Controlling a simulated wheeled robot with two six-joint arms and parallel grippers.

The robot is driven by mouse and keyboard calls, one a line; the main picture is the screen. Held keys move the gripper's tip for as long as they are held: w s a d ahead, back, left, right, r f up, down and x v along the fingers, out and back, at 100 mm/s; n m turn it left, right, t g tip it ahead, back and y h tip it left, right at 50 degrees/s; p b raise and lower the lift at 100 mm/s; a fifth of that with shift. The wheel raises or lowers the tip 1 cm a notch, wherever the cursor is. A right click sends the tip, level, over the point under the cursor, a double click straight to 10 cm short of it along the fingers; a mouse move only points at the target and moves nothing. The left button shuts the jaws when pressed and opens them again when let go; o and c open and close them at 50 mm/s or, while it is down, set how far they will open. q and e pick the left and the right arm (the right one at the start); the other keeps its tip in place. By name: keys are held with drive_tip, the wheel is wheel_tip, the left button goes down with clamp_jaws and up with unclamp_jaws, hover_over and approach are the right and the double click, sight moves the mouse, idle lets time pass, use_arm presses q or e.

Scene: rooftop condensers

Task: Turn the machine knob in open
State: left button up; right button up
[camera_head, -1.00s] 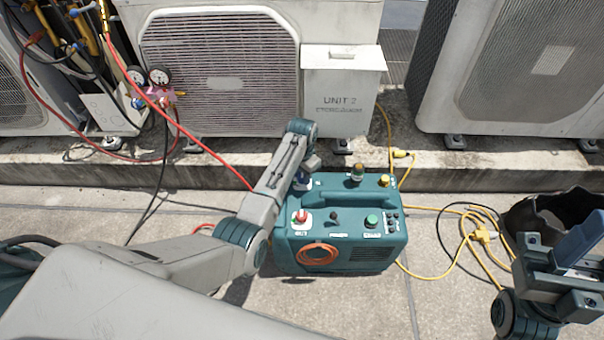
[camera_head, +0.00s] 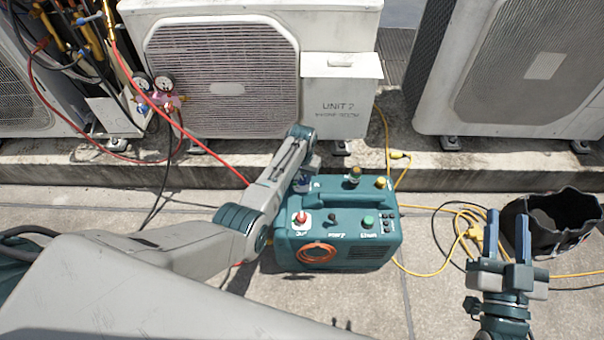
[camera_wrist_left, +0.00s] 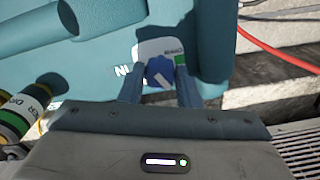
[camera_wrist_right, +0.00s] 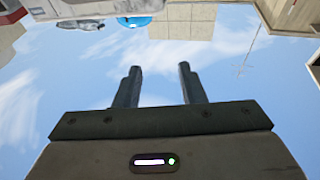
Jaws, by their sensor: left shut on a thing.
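The teal machine (camera_head: 340,213) stands on the paving in front of the condensers. A blue knob (camera_wrist_left: 160,72) sits on a white label plate (camera_wrist_left: 150,47) on the machine's top, seen in the left wrist view. The plate has a green mark at its right; its lettering is partly hidden. My left gripper (camera_wrist_left: 160,88) is shut on the blue knob, one finger on either side. In the head view my left arm covers most of this corner, at the machine's back left. My right gripper (camera_head: 507,235) is open and empty, fingers pointing up, well right of the machine; its empty gap shows in the right wrist view (camera_wrist_right: 160,80).
The machine top also carries a red knob (camera_head: 300,218), a green button (camera_head: 368,222) and a carry handle (camera_head: 338,197). Yellow cable (camera_head: 420,272) runs over the paving to its right. A black bucket (camera_head: 550,230) stands behind my right gripper. A concrete curb (camera_head: 110,175) lies behind.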

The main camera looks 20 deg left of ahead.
use_arm(q)
drive_tip(key=n+p, duration=0.1)
drive_tip(key=n, duration=0.1)
drive_tip(key=shift+r+n+p, duration=0.15)
drive_tip(key=shift+n+p, duration=0.15)
drive_tip(key=shift+n, duration=0.1)
drive_tip(key=n+p, duration=0.1)
drive_tip(key=n, duration=0.3)
drive_tip(key=shift+n+p, duration=0.3)
drive_tip(key=shift+n, duration=0.4)
drive_tip(key=shift+w+d+n+p, duration=0.1)
drive_tip(key=shift+n+p, duration=0.25)
drive_tip(key=shift+n, duration=1.45)
use_arm(e)
drive_tip(key=s+f+g, duration=0.4)
drive_tip(key=f+g, duration=0.2)
drive_tip(key=f, duration=0.2)
drive_tip(key=s+a+f+g, duration=0.1)
drive_tip(key=s+f+g, duration=0.4)
drive_tip(key=f, duration=0.3)
drive_tip(key=shift+a+f+g, duration=0.2)
drive_tip(key=shift+a+g, duration=0.05)
drive_tip(key=shift+g, duration=0.25)
use_arm(q)
drive_tip(key=o, duration=1)
use_arm(e)
drive_tip(key=shift+r, duration=0.1)
